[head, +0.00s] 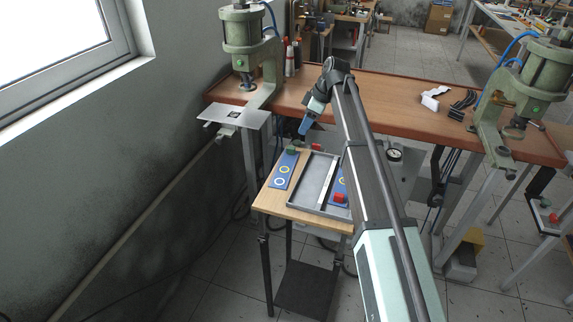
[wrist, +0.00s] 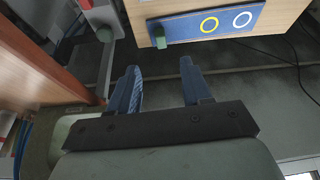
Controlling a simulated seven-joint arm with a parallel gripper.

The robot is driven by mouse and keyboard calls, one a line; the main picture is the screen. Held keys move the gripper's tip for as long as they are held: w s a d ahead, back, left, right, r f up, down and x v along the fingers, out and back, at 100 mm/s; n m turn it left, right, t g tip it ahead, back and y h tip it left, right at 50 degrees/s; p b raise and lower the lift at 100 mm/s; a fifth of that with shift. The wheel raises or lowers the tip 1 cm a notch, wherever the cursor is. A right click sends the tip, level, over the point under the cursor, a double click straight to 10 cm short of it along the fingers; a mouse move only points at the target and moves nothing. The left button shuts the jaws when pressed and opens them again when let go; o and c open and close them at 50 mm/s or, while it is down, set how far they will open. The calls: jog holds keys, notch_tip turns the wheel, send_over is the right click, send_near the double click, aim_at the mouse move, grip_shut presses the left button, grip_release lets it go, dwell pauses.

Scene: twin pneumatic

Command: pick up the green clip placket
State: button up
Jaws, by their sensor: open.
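The green clip placket is a blue strip (head: 283,172) with a yellow ring and a white ring, lying at the left of the small wooden table. Its green clip (head: 291,150) is at the far end. In the wrist view the blue strip (wrist: 222,20) is at the top, with the green clip (wrist: 158,36) at its left end. My gripper (head: 304,128) is above and beyond the table's far edge. In the wrist view its two blue fingers (wrist: 160,82) are apart with nothing between them, clear of the placket.
A grey tray (head: 307,188) lies right of the placket. Beside it, a red clip (head: 340,198) and another blue strip (head: 338,186) are partly hidden by my arm. A brown workbench (head: 330,98) with green presses (head: 247,45) stands behind the small table (head: 262,205).

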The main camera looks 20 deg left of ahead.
send_over(292, 148)
jog(key=d, duration=0.3)
jog(key=f, duration=0.5)
jog(key=shift+w+a+f, duration=0.15)
jog(key=shift+w+a, duration=0.1)
jog(key=shift+x, duration=2.6)
jog(key=shift+s+a, duration=0.1)
jog(key=shift+a, duration=0.1)
jog(key=shift+c, duration=0.5)
grip_shut()
